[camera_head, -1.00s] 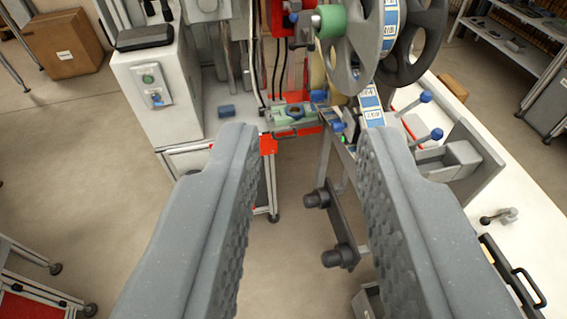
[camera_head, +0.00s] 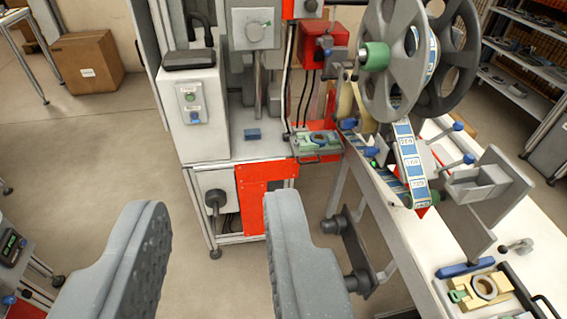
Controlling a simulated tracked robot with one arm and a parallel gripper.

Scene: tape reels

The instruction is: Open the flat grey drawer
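A small flat grey drawer (camera_head: 310,159) with a dark bar handle on its front sticks out at the machine's centre, left of the film reels. A green fixture with a blue part lies on it. I cannot see clearly how far it is pulled out. My gripper (camera_head: 217,207) is open and empty, its two thick grey fingers in the lower left and centre of the view. The fingertips appear below and to the left of the drawer, apart from it. A second flat tray (camera_head: 520,300) with a dark handle, holding a beige and green fixture, shows at the lower right.
Large grey reels (camera_head: 392,60) with blue-white tape hang above and right of the drawer. A dark double-knobbed bar (camera_head: 352,250) is below. A grey cabinet (camera_head: 193,110) with buttons stands left. Red panels (camera_head: 262,190) front the frame.

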